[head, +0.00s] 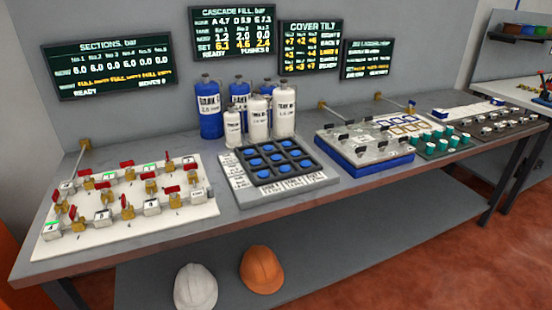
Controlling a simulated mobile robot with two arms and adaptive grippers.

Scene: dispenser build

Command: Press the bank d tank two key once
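A keypad (239,149) with a black frame and rows of round blue keys (269,148) lies on a grey base in the middle of the bench. White label plates run along its left and front sides; their print is too small to read, so I cannot tell which key is bank d tank two. Blue and white tanks (209,108) stand behind it. The cascade fill screen (233,32) above shows banks A, D and E, a NOW row of 1.2, 2.0, 0.0, a SET row of 6.3, 4.6, 2.4, and READY. Neither gripper is in view.
A white board (120,232) with red-handled valves covers the bench's left end. A blue-based box (365,158) stands right of the keypad, with teal-topped pieces (450,141) beyond. White (195,287) and orange (262,269) helmets sit on the lower shelf. Bare bench lies before the keypad.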

